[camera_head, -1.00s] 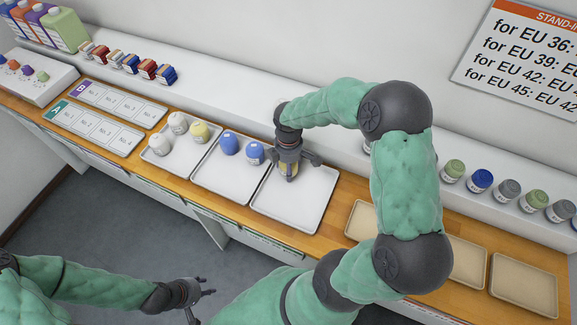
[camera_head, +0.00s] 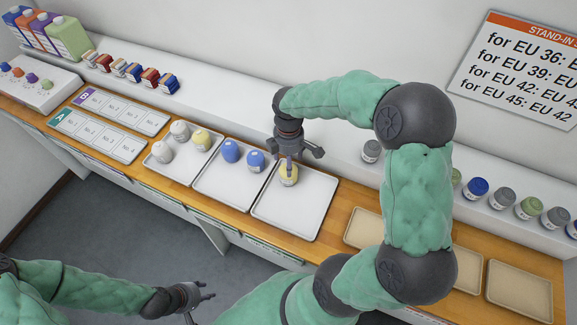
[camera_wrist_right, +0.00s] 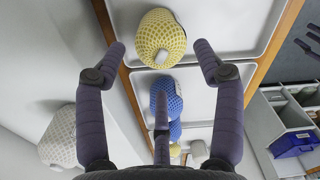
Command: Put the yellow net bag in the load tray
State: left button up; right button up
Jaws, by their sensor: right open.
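A yellow net bag (camera_head: 288,176) rests in the upper part of the rightmost of three pale metal trays (camera_head: 292,217). It also shows in the wrist view (camera_wrist_right: 160,40), beyond my spread fingers. My right gripper (camera_head: 293,160) is open just above the bag, with nothing held. No label on this tray can be read. My left gripper (camera_head: 203,299) is open and empty, low over the floor in front of the counter.
The middle tray (camera_head: 226,188) holds two blue bags (camera_head: 231,151). The left tray (camera_head: 170,171) holds two whitish bags and another yellow one (camera_head: 201,140). Several bags line the shelf at the right, a grey one (camera_head: 371,152) nearest my right arm. Beige trays (camera_head: 519,291) lie right.

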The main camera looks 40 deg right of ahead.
jog(key=shift+r+p, duration=0.3)
jog(key=shift+r, duration=1.6)
